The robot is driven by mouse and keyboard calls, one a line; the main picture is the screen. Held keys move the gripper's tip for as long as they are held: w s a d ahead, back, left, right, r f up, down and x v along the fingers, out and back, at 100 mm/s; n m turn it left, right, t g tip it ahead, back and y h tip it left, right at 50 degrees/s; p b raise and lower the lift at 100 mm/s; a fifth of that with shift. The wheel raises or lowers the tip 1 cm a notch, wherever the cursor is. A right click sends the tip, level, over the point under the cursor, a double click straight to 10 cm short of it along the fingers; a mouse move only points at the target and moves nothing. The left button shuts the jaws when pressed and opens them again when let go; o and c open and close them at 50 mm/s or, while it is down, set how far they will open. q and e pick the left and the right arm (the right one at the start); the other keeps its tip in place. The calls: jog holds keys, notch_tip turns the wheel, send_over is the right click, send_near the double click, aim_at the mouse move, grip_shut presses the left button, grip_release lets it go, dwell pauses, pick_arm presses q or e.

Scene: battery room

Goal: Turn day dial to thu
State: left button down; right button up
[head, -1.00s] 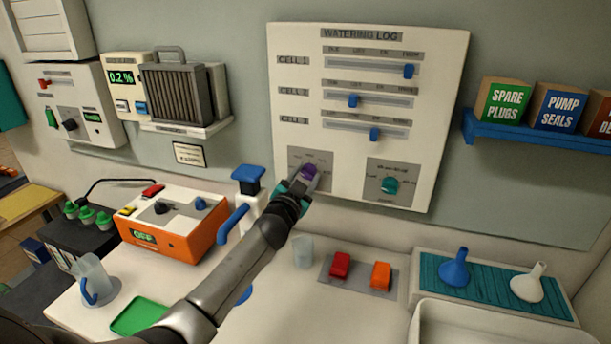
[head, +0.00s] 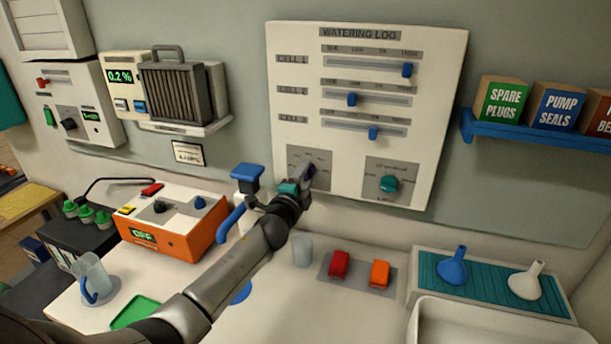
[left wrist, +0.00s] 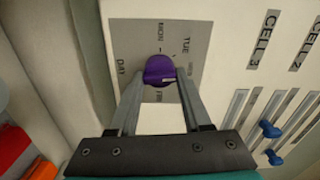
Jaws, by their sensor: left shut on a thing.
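The purple day dial (left wrist: 160,70) sits on a grey plate (left wrist: 122,35) with MON, TUE and FRI legible around it. In the head view the dial (head: 311,170) is mostly hidden by my gripper, at the lower left of the watering log panel (head: 290,65). My left gripper (left wrist: 162,75) is shut on the dial, one finger on each side. A small pale mark shows on the dial's lower right in the left wrist view. The THU label is not legible, and the right finger covers part of the plate. My right gripper is not in view.
A teal dial (head: 389,184) is on the panel's lower right, below three blue sliders. A blue-topped fixture (head: 247,175) stands close beside my left forearm. A clear cup (head: 302,248) and red and orange switches (head: 339,264) are on the counter below.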

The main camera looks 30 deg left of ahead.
pick_arm(q)
jog(key=m, duration=0.5)
jog(key=shift+m, duration=0.3)
jog(key=shift+f+m+p, duration=0.15)
jog(key=shift+m+p, duration=0.3)
jog(key=shift+m, duration=1.75)
jog(key=shift+c, duration=1.8)
grip_release()
jog(key=shift+s, duration=0.2)
jog(key=v, duration=1.5)
jog(key=shift+p, duration=0.3)
jog(key=shift+a, duration=0.1)
